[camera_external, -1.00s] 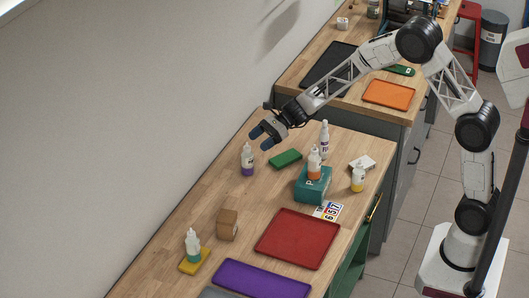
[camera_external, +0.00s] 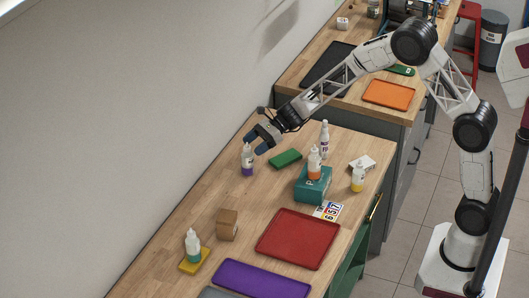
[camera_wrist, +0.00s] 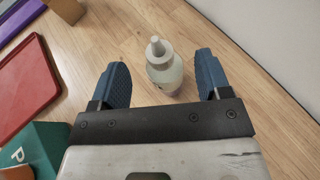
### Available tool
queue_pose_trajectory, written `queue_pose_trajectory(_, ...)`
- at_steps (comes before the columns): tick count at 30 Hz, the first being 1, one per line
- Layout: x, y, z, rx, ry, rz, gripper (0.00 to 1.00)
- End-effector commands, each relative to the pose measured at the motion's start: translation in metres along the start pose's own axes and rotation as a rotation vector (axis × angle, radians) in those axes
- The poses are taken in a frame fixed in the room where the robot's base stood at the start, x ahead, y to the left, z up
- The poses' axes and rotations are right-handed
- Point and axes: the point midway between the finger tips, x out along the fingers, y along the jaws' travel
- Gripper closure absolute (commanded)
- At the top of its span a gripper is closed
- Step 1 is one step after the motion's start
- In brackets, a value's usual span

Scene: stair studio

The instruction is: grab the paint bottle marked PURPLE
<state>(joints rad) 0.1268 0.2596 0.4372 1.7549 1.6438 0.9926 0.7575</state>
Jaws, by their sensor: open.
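A white bottle with a purple lower part (camera_external: 247,162) stands upright on the wooden bench near the wall. Its label is too small to read. My gripper (camera_external: 257,145) is open just above and beside its top in the external view. In the wrist view the bottle (camera_wrist: 164,72) stands between my two blue fingers (camera_wrist: 160,68), with space on both sides. Other bottles have a teal (camera_external: 193,247), orange (camera_external: 314,163) or yellow (camera_external: 358,178) lower part. A further white bottle (camera_external: 324,140) stands at the back.
A green pad (camera_external: 286,158) lies right of the purple bottle. A teal box (camera_external: 312,190) carries the orange bottle. A wooden block (camera_external: 228,225), red tray (camera_external: 297,239) and purple tray (camera_external: 260,281) are nearer. The wall (camera_external: 120,150) runs along the left.

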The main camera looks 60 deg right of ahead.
Motion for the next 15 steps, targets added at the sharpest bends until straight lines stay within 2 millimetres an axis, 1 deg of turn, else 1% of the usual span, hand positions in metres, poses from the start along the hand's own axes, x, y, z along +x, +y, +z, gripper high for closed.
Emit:
queue_pose_trajectory(5, 0.011, 0.001, 0.0, 0.0, 0.0, 0.002, 0.29)
queue_pose_trajectory(15, 0.047, -0.001, 0.001, -0.001, 0.0, 0.001, 0.29)
